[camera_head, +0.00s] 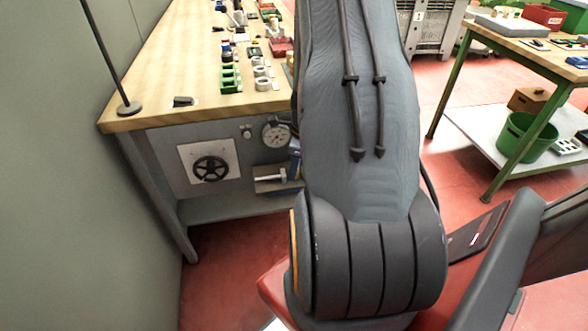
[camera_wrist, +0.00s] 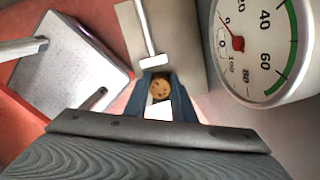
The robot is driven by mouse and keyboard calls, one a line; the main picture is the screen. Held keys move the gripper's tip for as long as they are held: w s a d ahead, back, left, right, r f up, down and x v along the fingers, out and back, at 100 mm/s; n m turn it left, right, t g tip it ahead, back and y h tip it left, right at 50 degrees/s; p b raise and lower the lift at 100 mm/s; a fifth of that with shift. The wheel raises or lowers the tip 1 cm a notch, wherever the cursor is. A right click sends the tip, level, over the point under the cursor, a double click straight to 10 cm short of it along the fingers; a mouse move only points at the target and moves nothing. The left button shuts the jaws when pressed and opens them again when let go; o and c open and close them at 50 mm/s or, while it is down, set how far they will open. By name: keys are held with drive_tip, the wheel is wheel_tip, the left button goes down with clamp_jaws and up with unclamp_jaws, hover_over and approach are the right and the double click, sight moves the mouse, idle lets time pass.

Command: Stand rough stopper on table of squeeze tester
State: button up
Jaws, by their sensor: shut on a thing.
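My gripper (camera_wrist: 160,88) shows in the wrist view with its two blue fingers shut on a brown, dark-speckled cork stopper (camera_wrist: 160,89), seen end-on. In the head view my arm hides most of the gripper and the stopper. The squeeze tester's round dial (camera_head: 276,134) is on the bench front; it also shows large at the upper right of the wrist view (camera_wrist: 262,45). Below the dial is a brownish plate (camera_head: 264,187) with a pale rod across it. In the wrist view the rod's white end (camera_wrist: 155,65) is close to the stopper; I cannot tell whether they touch.
A black handwheel (camera_head: 210,168) on a white panel is left of the dial. The wooden bench (camera_head: 160,112) above carries several small trays and parts. A pale square plate (camera_wrist: 70,65) lies left in the wrist view. A green-legged table (camera_head: 470,85) stands at the right.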

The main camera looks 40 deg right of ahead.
drive_tip(key=o, duration=0.6)
drive_tip(key=shift+f, duration=0.15)
drive_tip(key=shift+c, duration=0.2)
drive_tip(key=o, duration=0.4)
drive_tip(key=shift+o, duration=0.2)
wheel_tip(320, 180, up, 12)
drive_tip(key=s+d, duration=0.1)
drive_tip(key=s+a+r+n, duration=0.1)
drive_tip(key=a+r+n, duration=0.2)
drive_tip(key=a+n, duration=0.5)
drive_tip(key=a+r+n, duration=0.4)
drive_tip(key=a+n, duration=0.3)
drive_tip(key=a, duration=0.3)
drive_tip(key=s+a+r+n+g+h, duration=0.1)
drive_tip(key=s+a+r+n, duration=0.2)
drive_tip(key=s+a+n, duration=0.4)
drive_tip(key=a+n, duration=0.3)
drive_tip(key=n, duration=0.3)
drive_tip(key=shift+a+p, duration=0.3)
drive_tip(key=shift+a, duration=0.05)
